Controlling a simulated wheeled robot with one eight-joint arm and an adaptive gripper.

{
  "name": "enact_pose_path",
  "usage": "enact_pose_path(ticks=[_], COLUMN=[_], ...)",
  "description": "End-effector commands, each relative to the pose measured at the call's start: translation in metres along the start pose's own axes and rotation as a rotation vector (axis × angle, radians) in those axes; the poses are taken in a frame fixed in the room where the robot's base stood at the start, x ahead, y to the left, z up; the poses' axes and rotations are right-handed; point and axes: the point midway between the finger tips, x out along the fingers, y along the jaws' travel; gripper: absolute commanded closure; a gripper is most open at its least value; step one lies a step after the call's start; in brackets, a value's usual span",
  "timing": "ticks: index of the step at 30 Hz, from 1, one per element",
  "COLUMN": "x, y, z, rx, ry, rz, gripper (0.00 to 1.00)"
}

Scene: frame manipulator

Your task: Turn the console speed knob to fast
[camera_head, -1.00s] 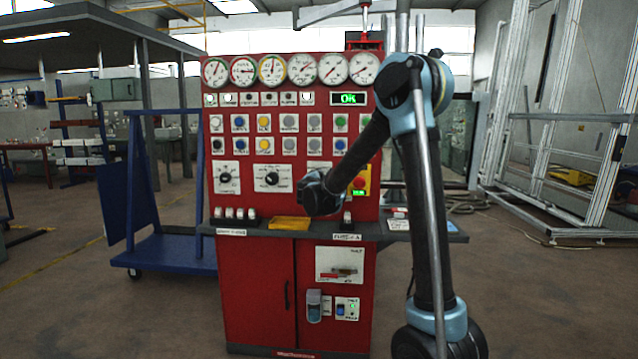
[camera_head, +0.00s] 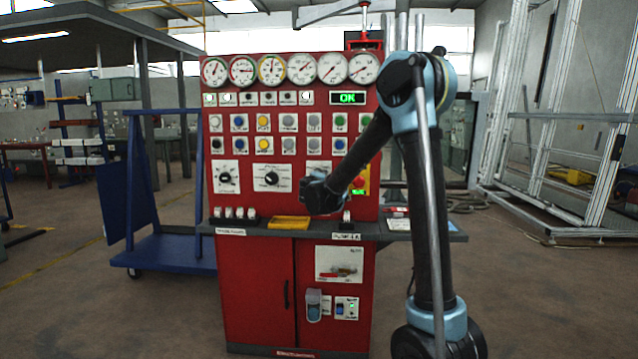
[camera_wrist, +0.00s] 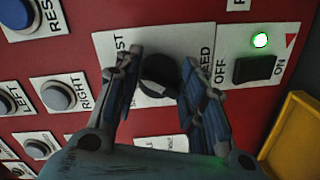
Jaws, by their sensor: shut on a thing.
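The speed knob (camera_wrist: 158,76) is a dark round knob on a white plate in the wrist view. Parts of the words FAST and SPEED show on the plate beside it. My gripper (camera_wrist: 159,60) has one finger on each side of the knob and is shut on it. The fingers cover parts of the plate, and the knob's pointer cannot be made out. In the head view my gripper's end (camera_head: 318,195) is at the red console (camera_head: 265,300), and my wrist hides the knob. The knob's white plate (camera_head: 318,164) shows just above the wrist.
An OFF/ON switch (camera_wrist: 254,69) with a lit green lamp (camera_wrist: 260,40) sits close to the right finger. Push buttons, including RIGHT (camera_wrist: 58,95), are to the left. A yellow-edged part (camera_wrist: 300,130) lies at right. A shelf with a yellow tray (camera_head: 289,222) juts out below my wrist.

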Motion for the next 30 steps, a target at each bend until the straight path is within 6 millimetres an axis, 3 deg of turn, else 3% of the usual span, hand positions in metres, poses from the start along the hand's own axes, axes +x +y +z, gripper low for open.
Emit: enact_pose_path(ticks=[17,18,20,30], x=[0.0001,0.0001,0.0002,-0.0005], y=[-0.0009,-0.0009,-0.0009,-0.0003], z=[-0.0012,-0.0013,-0.0014,-0.0016], rx=[0.033,0.033,0.033,0.031], ry=[0.004,0.004,0.004,0.004], rz=[-0.003,-0.003,-0.003,-0.002], gripper=[0.87,0.56,0.43,0.43])
